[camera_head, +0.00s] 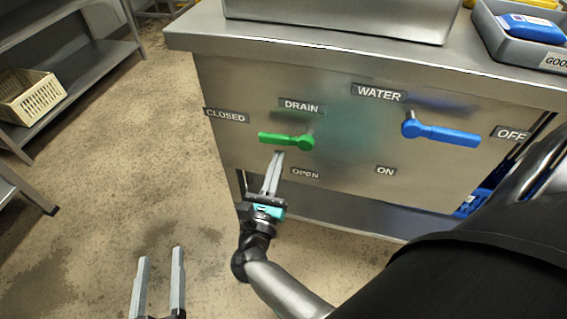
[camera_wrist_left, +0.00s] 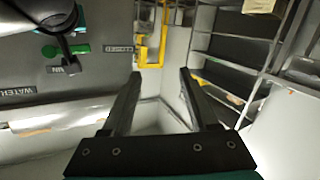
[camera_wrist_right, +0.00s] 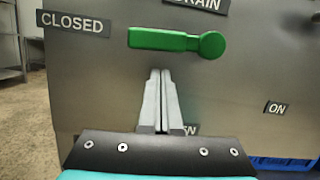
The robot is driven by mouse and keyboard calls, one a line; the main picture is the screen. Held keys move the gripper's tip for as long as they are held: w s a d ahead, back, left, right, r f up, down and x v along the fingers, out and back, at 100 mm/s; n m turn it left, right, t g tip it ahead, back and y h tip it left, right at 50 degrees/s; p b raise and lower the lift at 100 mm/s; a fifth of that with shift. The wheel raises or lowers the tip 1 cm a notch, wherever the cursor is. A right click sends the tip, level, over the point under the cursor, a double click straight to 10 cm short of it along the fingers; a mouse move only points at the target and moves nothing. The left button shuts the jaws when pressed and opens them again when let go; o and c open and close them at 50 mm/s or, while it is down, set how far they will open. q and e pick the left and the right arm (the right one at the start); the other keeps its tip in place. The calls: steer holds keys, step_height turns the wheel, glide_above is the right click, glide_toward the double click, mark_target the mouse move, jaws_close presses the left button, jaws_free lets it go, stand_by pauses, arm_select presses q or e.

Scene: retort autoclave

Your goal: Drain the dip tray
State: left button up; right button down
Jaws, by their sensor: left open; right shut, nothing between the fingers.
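The green drain lever (camera_head: 285,140) is on the front panel under the DRAIN label (camera_head: 301,106). Its handle points left, toward the CLOSED label (camera_head: 226,116); the OPEN label (camera_head: 305,174) is below the pivot. In the right wrist view the lever (camera_wrist_right: 175,41) lies level, just beyond the fingertips. My right gripper (camera_head: 278,155) is shut and empty, just below the handle; contact cannot be told. My left gripper (camera_head: 160,254) is open and empty over the floor at lower left. The basin (camera_head: 340,14) on the counter shows only its outer wall; its inside is out of view.
A blue water lever (camera_head: 440,132) points right toward the OFF label (camera_head: 511,133). A grey tray (camera_head: 497,38) with a blue pack stands on the counter at right. Shelving with a cream crate (camera_head: 28,97) is at left. The floor between is clear.

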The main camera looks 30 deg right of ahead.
arm_select(q)
steer(key=shift+w+a+f+g+y+p, duration=0.5)
steer(key=shift+w+a+f+g, duration=0.2)
steer(key=shift+g, duration=0.2)
